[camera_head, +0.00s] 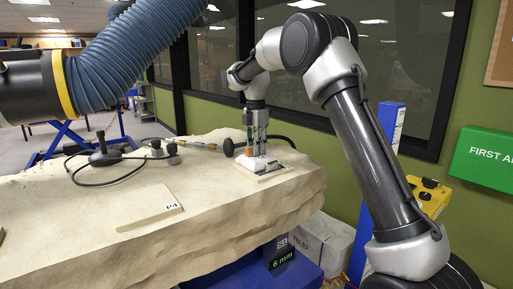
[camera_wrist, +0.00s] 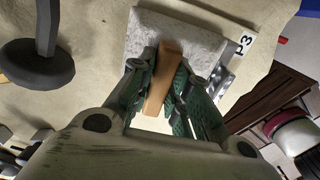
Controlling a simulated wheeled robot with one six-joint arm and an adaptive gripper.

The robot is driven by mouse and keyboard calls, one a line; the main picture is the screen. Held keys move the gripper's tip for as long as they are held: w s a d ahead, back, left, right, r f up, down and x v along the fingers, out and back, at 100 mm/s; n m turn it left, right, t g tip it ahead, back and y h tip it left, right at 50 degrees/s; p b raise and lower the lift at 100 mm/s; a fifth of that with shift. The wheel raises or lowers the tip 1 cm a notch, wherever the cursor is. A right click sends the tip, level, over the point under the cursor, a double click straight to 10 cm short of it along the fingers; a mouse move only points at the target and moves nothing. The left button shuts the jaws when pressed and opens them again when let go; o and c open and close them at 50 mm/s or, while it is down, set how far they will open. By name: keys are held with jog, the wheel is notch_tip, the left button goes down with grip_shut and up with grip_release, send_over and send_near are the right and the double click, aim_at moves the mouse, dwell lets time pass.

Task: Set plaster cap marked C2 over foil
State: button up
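My gripper (camera_head: 255,148) points down at the far right part of the pale stone block. In the wrist view its green-padded fingers (camera_wrist: 166,70) flank a tan grip (camera_wrist: 169,62) on both sides and appear closed on it. The grip rises from a speckled grey-white slab (camera_wrist: 150,27), which I take to be the plaster cap; no C2 mark is readable. The slab lies on or just above the spot labelled P3 (camera_wrist: 243,44); I cannot tell which. A shiny, foil-like strip (camera_wrist: 226,78) shows beside the slab. The cap's underside is hidden.
A flat plate labelled P4 (camera_head: 146,207) lies on the stone block (camera_head: 225,212) nearer the camera. Black knobbed tools and cables (camera_head: 104,153) lie at the left. A blue ribbed hose (camera_head: 135,50) hangs over the upper left. A yellow case (camera_head: 430,196) stands at the right.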

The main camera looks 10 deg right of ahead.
jog(key=o, duration=0.4)
notch_tip(320, 180, up, 12)
jog(key=shift+w, duration=0.15)
dwell(0.3)
